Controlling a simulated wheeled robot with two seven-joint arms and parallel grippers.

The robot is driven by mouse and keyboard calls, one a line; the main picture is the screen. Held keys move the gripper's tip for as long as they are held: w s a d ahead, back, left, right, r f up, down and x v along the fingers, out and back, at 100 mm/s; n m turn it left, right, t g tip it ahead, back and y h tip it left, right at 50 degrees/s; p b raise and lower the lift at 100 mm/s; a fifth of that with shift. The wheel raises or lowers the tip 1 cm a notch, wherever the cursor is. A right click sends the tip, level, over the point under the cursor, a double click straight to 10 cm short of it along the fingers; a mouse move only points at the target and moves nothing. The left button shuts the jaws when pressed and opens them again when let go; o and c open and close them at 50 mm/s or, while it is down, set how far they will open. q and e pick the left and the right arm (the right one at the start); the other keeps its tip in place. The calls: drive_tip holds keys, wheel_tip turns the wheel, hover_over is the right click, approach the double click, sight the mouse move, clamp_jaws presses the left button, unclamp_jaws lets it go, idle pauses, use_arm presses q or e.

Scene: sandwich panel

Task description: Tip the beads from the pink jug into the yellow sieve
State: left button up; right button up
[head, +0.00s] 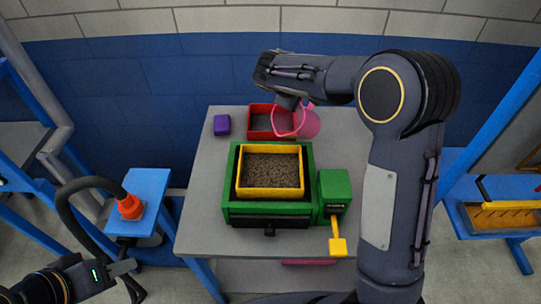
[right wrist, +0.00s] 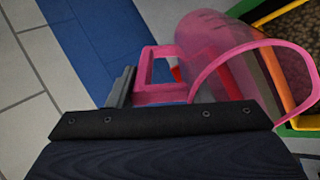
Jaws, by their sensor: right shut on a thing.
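The pink translucent jug (head: 311,123) is in the air near the red tray, behind the sieve, and looks tilted. My right gripper (head: 290,103) is shut on its handle; the right wrist view shows the handle (right wrist: 163,93) at a grey finger and the jug's body (right wrist: 215,42) beyond. I see no beads inside the jug. The yellow sieve (head: 270,193) sits in a green frame (head: 268,209) on the table and holds many brown-grey beads (head: 271,170). It partly shows in the right wrist view (right wrist: 262,18). My left gripper (head: 124,258) is open and empty at lower left.
A red tray (head: 259,110) and a purple block (head: 222,125) are at the back of the grey table (head: 202,190). A green box (head: 335,188) with a yellow lever (head: 338,246) adjoins the frame. A blue stand (head: 148,184) with an orange-red part (head: 130,207) stands left.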

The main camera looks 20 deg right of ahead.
drive_tip(key=shift+w+d+r+g+y+p, duration=0.25)
drive_tip(key=shift+r+p, duration=0.3)
drive_tip(key=shift+p, duration=0.6)
drive_tip(key=shift+w+d+r+g+y+p, duration=0.15)
drive_tip(key=shift+d+r+y+p, duration=0.3)
drive_tip(key=shift+p, duration=0.7)
drive_tip(key=shift+w+d+f+g+y, duration=0.2)
drive_tip(key=shift+w+d+g+y, duration=0.15)
drive_tip(key=shift+w+d+y, duration=0.15)
drive_tip(key=shift+w+d+f+g+y, duration=0.2)
drive_tip(key=shift+w+d+g+y, duration=0.2)
drive_tip(key=shift+d, duration=0.2)
drive_tip(key=shift+w+d+g+y, duration=0.35)
drive_tip(key=shift+w+d+y, duration=0.1)
drive_tip(key=shift+d+y, duration=0.05)
drive_tip(key=shift+w+d+f+g+y, duration=0.55)
drive_tip(key=shift+f+y, duration=0.2)
drive_tip(key=shift+y, duration=0.15)
drive_tip(key=shift+w+d+f+g+y, duration=0.2)
drive_tip(key=shift+d+f+g+y, duration=0.25)
drive_tip(key=shift+f+g+y, duration=0.2)
